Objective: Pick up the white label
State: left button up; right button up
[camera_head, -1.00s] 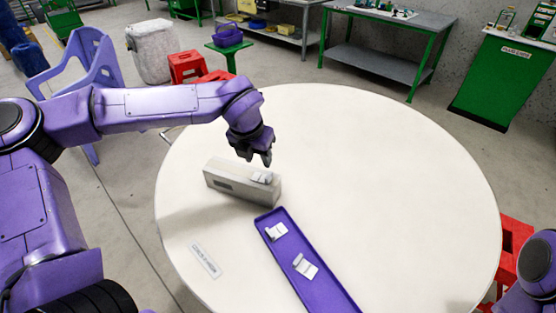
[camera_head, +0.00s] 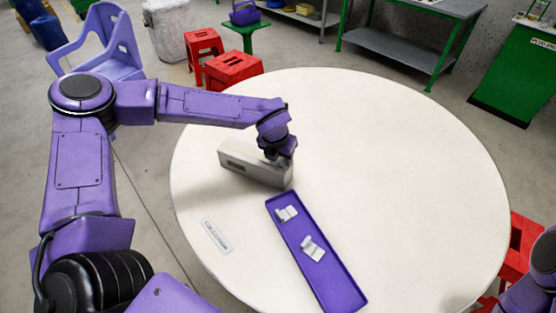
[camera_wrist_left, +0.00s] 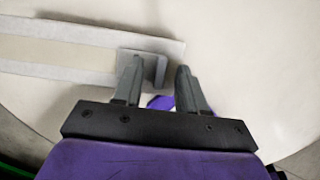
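A flat white label (camera_head: 215,236) with small dark print lies on the round table, left of the purple tray. A pale grey box (camera_head: 245,163) stands on the table behind the tray. A small grey-white bent piece (camera_wrist_left: 150,68) sits on the box's end in the left wrist view; my gripper hides it in the head view. My left gripper (camera_head: 279,157) is over that end. In the left wrist view its fingers (camera_wrist_left: 160,82) are apart, the left one overlapping the piece, the right one beyond it. Contact cannot be told. My right gripper is out of view.
The long purple tray (camera_head: 332,276) holds two white bent pieces, one nearer (camera_head: 312,248) and one farther (camera_head: 286,213). The white round table (camera_head: 420,170) is clear on its right side. Red stools (camera_head: 233,68) and a purple chair (camera_head: 100,45) stand beyond it.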

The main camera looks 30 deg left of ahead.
pick_arm(q)
grip_shut()
jog(key=shift+r, duration=0.1)
